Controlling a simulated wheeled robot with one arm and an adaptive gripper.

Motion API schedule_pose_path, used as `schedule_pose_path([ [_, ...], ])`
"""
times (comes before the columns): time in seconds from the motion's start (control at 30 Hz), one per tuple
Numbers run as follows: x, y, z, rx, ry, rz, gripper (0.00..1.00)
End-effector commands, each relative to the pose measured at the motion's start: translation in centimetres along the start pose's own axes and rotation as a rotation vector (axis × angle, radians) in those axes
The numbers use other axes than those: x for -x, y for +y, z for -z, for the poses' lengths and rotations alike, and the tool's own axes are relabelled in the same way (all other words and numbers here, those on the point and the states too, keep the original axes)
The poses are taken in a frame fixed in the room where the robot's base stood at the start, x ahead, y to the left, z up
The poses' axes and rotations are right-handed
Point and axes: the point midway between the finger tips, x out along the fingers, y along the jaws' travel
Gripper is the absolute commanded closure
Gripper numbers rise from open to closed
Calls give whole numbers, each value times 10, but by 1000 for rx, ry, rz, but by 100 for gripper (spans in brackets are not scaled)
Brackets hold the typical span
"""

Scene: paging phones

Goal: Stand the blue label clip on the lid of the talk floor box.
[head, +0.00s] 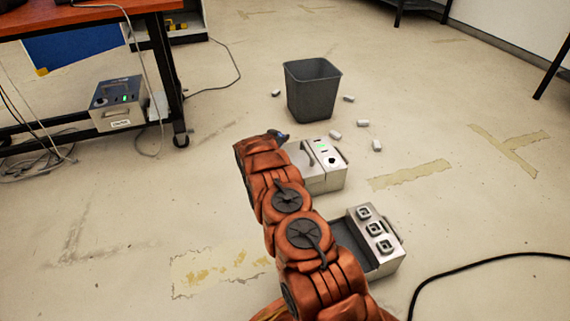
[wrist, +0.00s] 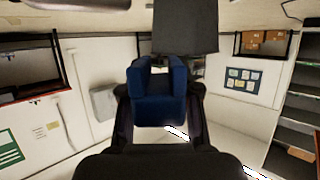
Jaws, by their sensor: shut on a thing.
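My gripper (wrist: 160,108) is shut on the blue label clip (wrist: 160,95), which sits between the two dark fingers in the wrist view. In the head view my gripper (head: 278,136) is at the far end of my orange arm, with little of the clip visible. Just beyond and right of it, a pale floor box (head: 325,178) with a handle and a green light stands on the floor, partly hidden by my arm. Nearer is a second floor box (head: 388,242) with several square sockets and an open dark recess. I cannot read which is the talk floor box.
A dark bin (head: 312,92) stands beyond the boxes, with several white scraps around it. A labelled metal box (head: 117,103) with a green light is under the orange-topped table (head: 85,14) at left. Cables lie at left, and a black cable (head: 480,262) at lower right.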

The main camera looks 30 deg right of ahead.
Motion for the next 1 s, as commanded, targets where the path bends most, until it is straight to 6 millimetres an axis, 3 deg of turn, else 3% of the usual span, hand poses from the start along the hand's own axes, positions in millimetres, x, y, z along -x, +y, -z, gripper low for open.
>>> schedule_pose_path([
  [0.17,-4,-1,-13,-3,2,-7,92],
  [0.5,-24,0,-61,-4,2,-7,92],
  [0.67,-28,0,-70,-4,2,-7,92],
  [0.9,-40,0,-99,-2,1,-7,92],
  [1.0,-40,0,-99,-3,2,-6,92],
])
